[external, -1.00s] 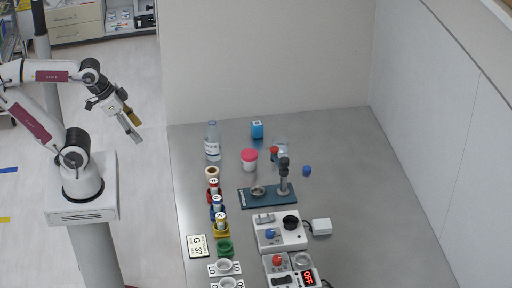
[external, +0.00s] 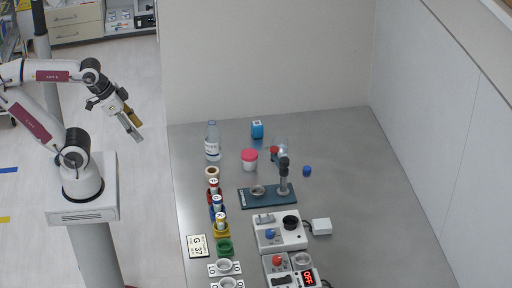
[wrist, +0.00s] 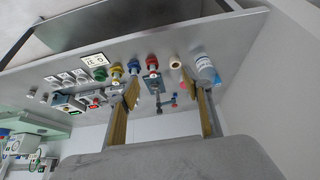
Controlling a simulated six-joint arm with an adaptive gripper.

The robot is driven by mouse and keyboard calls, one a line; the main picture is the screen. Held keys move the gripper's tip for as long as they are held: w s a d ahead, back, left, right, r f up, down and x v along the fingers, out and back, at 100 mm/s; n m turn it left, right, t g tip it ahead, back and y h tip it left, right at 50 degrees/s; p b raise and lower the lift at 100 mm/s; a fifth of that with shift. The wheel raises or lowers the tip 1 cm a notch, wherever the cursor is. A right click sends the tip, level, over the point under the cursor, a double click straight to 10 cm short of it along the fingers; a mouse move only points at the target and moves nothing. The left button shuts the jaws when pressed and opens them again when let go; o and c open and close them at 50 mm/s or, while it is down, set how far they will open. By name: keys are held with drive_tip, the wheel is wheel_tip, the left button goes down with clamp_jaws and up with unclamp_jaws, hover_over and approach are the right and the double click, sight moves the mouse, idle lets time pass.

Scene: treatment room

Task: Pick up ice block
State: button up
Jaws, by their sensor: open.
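A small blue cube (external: 257,130) with a white mark on its top stands near the back edge of the grey table; it looks most like the ice block, though I cannot be sure. I cannot make it out in the wrist view. My gripper (external: 134,123) is open and empty, high up to the left of the table and well apart from the cube. In the wrist view my gripper (wrist: 167,95) shows two tan-sided fingers spread wide with nothing between them.
The grey table (external: 385,200) has free room on its right. A water bottle (external: 213,142), a red-lidded jar (external: 250,160) and a blue stand base (external: 257,199) are near the cube. Several coloured holders line the left side. Grey devices (external: 280,230) stand in front. A wall closes the back.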

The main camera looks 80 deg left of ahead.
drive_tip(key=w+a+t+y, duration=0.1)
drive_tip(key=w+a, duration=0.3)
drive_tip(key=w, duration=0.5)
drive_tip(key=w+a+t+y, duration=0.1)
drive_tip(key=w+a, duration=0.4)
drive_tip(key=w, duration=0.3)
drive_tip(key=t, duration=0.5)
hover_over(252, 126)
drive_tip(key=s, duration=0.4)
wheel_tip(252, 126, down, 16)
drive_tip(key=shift+t+h, duration=0.4)
drive_tip(key=f, duration=0.5)
drive_tip(key=shift+s+a+f, duration=0.1)
drive_tip(key=shift+s+a, duration=0.05)
drive_tip(key=shift+s, duration=0.1)
drive_tip(key=shift+s+f+n, duration=0.2)
drive_tip(key=shift+f+n, duration=0.2)
drive_tip(key=shift+f, duration=0.1)
drive_tip(key=shift+x, duration=1.3)
